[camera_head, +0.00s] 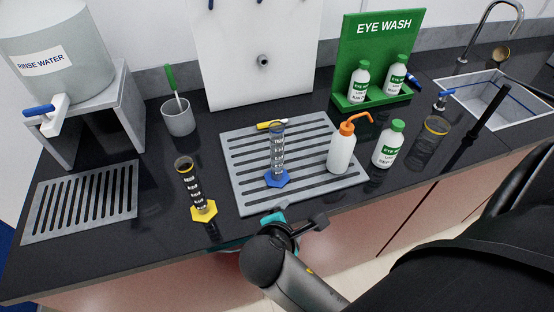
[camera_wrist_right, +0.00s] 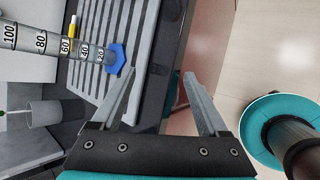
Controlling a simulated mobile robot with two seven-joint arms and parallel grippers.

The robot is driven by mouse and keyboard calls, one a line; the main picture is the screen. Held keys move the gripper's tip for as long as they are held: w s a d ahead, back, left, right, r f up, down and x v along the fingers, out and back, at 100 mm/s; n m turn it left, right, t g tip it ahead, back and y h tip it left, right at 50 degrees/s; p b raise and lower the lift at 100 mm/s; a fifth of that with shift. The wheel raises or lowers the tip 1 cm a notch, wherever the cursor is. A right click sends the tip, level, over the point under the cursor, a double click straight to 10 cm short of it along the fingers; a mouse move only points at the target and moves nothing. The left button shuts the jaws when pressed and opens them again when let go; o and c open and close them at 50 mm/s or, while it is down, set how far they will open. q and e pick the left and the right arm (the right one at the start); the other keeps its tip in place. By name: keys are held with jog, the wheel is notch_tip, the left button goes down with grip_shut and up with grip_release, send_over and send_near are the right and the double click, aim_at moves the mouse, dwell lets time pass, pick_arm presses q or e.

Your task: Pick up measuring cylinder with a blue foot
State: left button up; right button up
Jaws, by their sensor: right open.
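The measuring cylinder with a blue foot (camera_head: 277,155) stands upright on the grey slatted drain tray (camera_head: 352,181). In the right wrist view the cylinder (camera_wrist_right: 62,47) shows at the upper left, with its graduation numbers and blue hexagonal foot. My right gripper (camera_head: 297,221) is at the counter's front edge, nearer to me than the cylinder and apart from it. In the right wrist view its two fingers (camera_wrist_right: 162,78) are spread with nothing between them. My left gripper is not in view.
A dark-topped cylinder with a yellow foot (camera_head: 203,211) stands left of the tray. An orange-capped wash bottle (camera_head: 342,152) stands on the tray's right side, with an eye wash bottle (camera_head: 388,146) beside it. A yellow marker (camera_head: 270,124) lies behind the cylinder. A grey cup (camera_head: 178,118) holds a green-handled brush.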

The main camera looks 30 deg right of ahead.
aim_at(277, 163)
jog(key=w+a+r+n+t+h, duration=0.2)
jog(key=w+r+n+t+h, duration=0.3)
jog(key=n, duration=0.6)
jog(key=shift+g+y, duration=0.3)
jog(key=shift+y, duration=0.3)
jog(key=x, duration=0.7)
jog(key=w+r+b+x, duration=0.1)
jog(key=x, duration=0.2)
jog(key=shift+w+a, duration=0.1)
jog(key=shift+a, duration=0.1)
jog(key=b+x, duration=0.1)
jog(key=x, duration=0.4)
jog(key=shift+w+a+f, duration=0.1)
jog(key=shift+w+f, duration=0.1)
jog(key=shift+w, duration=0.05)
grip_shut()
